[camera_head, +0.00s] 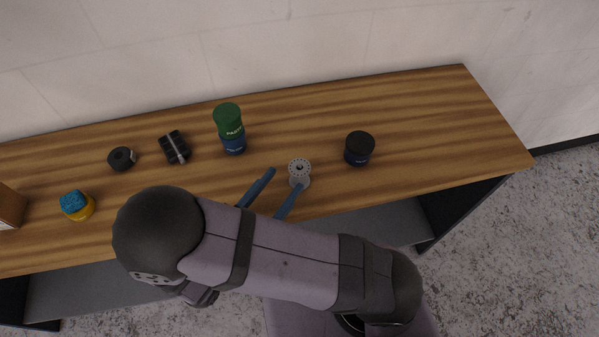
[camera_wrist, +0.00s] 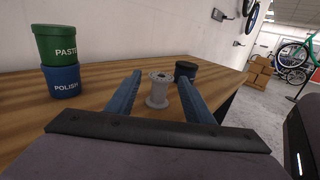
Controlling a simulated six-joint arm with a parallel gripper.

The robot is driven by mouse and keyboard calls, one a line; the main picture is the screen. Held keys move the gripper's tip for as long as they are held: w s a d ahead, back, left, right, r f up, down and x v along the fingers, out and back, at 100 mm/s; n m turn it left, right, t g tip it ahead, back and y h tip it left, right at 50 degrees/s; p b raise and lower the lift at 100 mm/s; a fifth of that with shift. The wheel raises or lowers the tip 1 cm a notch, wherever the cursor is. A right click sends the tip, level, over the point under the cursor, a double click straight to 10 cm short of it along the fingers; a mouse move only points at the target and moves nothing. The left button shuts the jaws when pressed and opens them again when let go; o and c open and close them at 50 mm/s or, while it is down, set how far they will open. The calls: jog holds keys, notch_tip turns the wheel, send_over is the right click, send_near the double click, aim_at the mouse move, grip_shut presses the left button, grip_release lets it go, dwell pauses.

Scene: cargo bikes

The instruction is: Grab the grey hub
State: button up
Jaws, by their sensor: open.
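The grey hub (camera_head: 300,171) stands upright on the wooden bench near its front edge, a spool shape with a holed flange on top. It also shows in the wrist view (camera_wrist: 158,91), beyond and between my fingers in the picture. My gripper (camera_head: 280,180) is open, with two blue fingers pointing toward the hub. In the head view the right fingertip overlaps the hub's lower edge, and the left fingertip is to the left of it. I cannot tell whether a finger touches the hub. Nothing is held.
A black jar (camera_head: 359,148) stands right of the hub. A green paste tub (camera_head: 228,121) sits on a blue polish tub (camera_head: 234,145) at the left. A black pedal-like part (camera_head: 174,147), a black roll (camera_head: 122,158) and a yellow tub with a blue top (camera_head: 77,205) lie farther left. The bench's right end is clear.

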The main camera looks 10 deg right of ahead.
aim_at(300, 167)
jog(key=shift+f, duration=0.4)
jog(key=shift+w+d+p, duration=0.35)
jog(key=shift+w+d, duration=0.1)
jog(key=shift+d, duration=0.1)
jog(key=shift+f+p+x, duration=0.2)
jog(key=shift+p+x, duration=0.35)
jog(key=shift+x, duration=0.55)
jog(key=shift+f+p+x, duration=0.15)
jog(key=shift+p+x, duration=0.35)
jog(key=shift+x, duration=0.55)
jog(key=shift+w+d+f, duration=0.15)
jog(key=shift+w+d, duration=0.3)
jog(key=shift+d, duration=0.3)
jog(key=c, duration=0.9)
jog(key=shift+o, duration=0.2)
jog(key=shift+r, duration=0.25)
jog(key=shift+r, duration=4.8)
